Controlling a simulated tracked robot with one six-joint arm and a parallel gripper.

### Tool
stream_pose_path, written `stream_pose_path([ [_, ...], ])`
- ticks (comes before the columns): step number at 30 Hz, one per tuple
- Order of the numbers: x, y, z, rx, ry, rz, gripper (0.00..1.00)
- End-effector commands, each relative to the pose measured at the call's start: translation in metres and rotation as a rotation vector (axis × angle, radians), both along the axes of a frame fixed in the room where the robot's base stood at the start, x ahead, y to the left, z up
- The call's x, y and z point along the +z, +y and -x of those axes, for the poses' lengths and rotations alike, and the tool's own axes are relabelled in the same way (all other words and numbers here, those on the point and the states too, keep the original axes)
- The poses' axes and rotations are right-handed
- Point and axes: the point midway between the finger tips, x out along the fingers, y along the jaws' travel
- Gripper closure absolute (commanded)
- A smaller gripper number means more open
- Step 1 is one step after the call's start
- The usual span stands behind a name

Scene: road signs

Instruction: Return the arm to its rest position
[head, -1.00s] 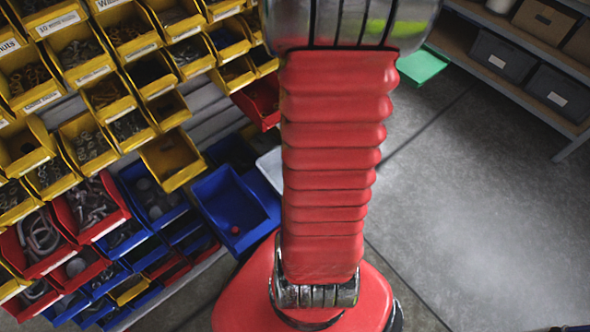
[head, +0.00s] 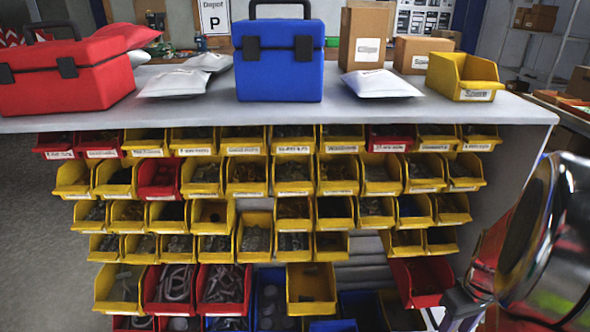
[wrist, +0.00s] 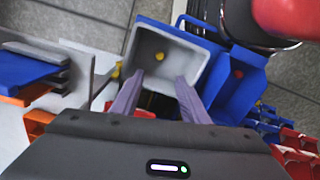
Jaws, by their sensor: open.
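My gripper (wrist: 160,77) shows in the wrist view with its two purple-grey fingers apart and nothing between them. Beyond the fingertips is a grey bin (wrist: 189,60) with small yellow pieces in it; whether the fingers touch it I cannot tell. In the head view, part of my arm, with a shiny metal joint, fills the right edge. A greyish part beside it at the lower right may be my gripper, but most of it is hidden or cut off.
A rack of yellow, red and blue bins stands ahead under a white worktop (head: 350,109). A red toolbox (head: 70,85), a blue toolbox (head: 279,70), white packets and cartons stand on it. A blue bin (wrist: 236,85) holding a red piece is beside the grey bin. Open floor lies left.

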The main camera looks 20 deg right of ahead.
Motion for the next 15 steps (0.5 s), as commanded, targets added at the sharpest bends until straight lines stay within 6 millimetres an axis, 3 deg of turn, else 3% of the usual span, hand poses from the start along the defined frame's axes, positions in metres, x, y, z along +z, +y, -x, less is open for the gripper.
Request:
stream_pose_path([
  [8,0.000,0.002,0.002,-0.102,0.008,-0.008,0.59],
  [15,0.001,0.018,0.012,-0.282,0.030,-0.028,0.59],
])
